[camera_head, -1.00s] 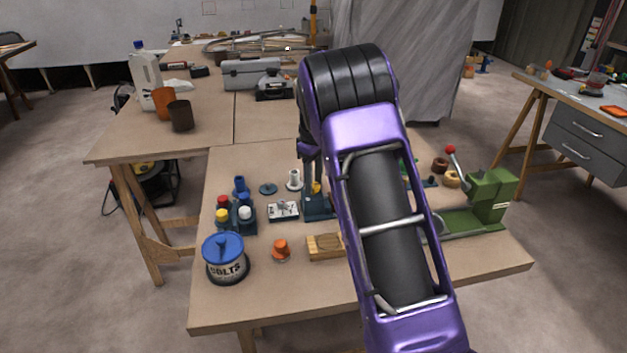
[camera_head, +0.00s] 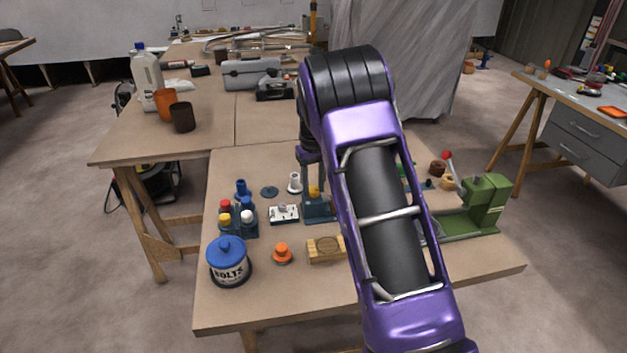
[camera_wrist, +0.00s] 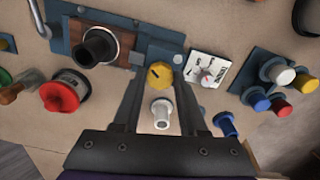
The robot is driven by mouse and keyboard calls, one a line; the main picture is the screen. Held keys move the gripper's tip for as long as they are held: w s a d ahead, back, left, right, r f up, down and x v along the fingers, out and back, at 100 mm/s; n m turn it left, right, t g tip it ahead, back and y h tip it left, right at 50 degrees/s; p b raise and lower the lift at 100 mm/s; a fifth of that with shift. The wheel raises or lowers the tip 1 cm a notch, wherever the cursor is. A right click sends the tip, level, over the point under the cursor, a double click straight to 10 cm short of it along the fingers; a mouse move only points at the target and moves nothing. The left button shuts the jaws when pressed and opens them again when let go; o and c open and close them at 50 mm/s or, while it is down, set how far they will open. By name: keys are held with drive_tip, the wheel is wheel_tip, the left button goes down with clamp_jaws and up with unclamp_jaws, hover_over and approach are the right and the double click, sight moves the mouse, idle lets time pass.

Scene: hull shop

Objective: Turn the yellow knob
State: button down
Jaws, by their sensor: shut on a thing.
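The yellow knob (camera_wrist: 159,74) sits on a dark blue base, with a dark pointer mark on its top. It also shows in the head view (camera_head: 314,192), partly covered by my arm. My gripper (camera_wrist: 160,84) points down over the base, with one finger on each side of the knob, and is shut on it. In the head view my purple arm hides most of the gripper and the right part of the base (camera_head: 320,212).
A white peg (camera_wrist: 161,113) shows between my fingers, beyond the knob. A white dial panel (camera_wrist: 207,69) stands close beside the base. A rack of coloured caps (camera_head: 240,228), a bolts tin (camera_head: 229,264) and a green press (camera_head: 487,206) stand around it.

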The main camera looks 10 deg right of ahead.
drive_tip(key=m+p, duration=0.2)
drive_tip(key=m, duration=0.3)
drive_tip(key=shift+r+m, duration=0.1)
drive_tip(key=shift+m, duration=0.2)
drive_tip(key=m+p, duration=0.1)
drive_tip(key=m, duration=0.5)
drive_tip(key=shift+p, duration=0.35)
drive_tip(key=m+p, duration=0.1)
drive_tip(key=m, duration=0.4)
drive_tip(key=shift+m, duration=0.4)
drive_tip(key=m+p, duration=0.1)
drive_tip(key=m, duration=0.4)
drive_tip(key=shift+m, duration=0.4)
drive_tip(key=shift+c, duration=2.2)
unclamp_jaws()
